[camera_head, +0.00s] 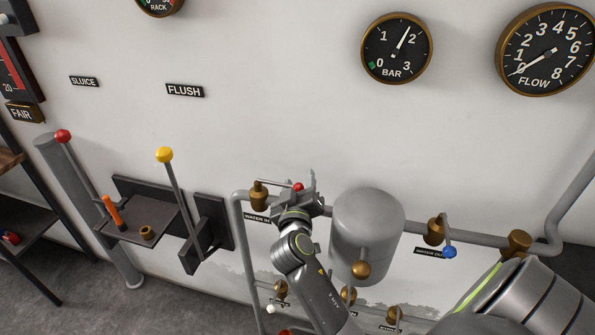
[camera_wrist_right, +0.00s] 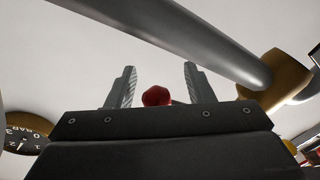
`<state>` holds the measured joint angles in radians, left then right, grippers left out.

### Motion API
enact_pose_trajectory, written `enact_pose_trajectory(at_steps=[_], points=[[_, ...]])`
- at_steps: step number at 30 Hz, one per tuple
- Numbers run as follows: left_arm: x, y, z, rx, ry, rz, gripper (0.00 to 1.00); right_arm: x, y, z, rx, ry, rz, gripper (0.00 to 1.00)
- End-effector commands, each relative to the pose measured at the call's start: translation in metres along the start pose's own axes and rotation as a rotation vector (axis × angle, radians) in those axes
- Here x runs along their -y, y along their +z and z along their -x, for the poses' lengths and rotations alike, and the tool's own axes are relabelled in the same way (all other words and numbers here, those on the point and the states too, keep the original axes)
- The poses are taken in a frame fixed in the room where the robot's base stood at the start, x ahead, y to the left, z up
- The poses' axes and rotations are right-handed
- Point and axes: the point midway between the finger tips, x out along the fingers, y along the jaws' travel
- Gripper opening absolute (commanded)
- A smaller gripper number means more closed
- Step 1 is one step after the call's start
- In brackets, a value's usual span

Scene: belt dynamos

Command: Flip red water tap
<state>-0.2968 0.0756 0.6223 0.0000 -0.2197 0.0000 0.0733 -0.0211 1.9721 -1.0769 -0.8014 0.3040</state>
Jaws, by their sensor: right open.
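The red knob (camera_head: 298,187) of the water tap shows just by my right gripper (camera_head: 305,178) in the head view. In the wrist view the red knob (camera_wrist_right: 157,96) sits between the two fingers of my right gripper (camera_wrist_right: 158,85), low near the palm edge. The fingers stand apart, with gaps beside the knob. The brass tap body (camera_head: 259,196) is on the pipe left of the gripper, above a partly hidden "WATER IN" label (camera_head: 257,218). My left gripper is not in view.
A grey tank (camera_head: 367,228) stands close to the right of my gripper. A blue-knobbed tap (camera_head: 449,252) is further right. Pipes run along the wall, with small brass taps below. Left are a yellow-knobbed lever (camera_head: 164,155) and a tray (camera_head: 143,224).

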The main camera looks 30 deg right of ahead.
Motion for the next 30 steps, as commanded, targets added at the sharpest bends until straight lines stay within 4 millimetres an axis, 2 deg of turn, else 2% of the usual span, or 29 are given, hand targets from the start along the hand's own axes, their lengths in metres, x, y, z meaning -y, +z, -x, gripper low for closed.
enact_pose_trajectory(at_steps=[9,20,30], points=[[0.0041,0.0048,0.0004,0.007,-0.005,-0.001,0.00,-0.0005,0.0007,0.0006,0.002,0.001,-0.001,0.48],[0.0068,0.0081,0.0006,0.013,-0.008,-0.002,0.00,-0.0008,-0.0001,0.0004,0.000,0.002,-0.001,0.01],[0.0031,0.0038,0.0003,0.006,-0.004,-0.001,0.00,-0.0012,-0.0017,0.0001,-0.003,0.003,-0.005,0.00]])
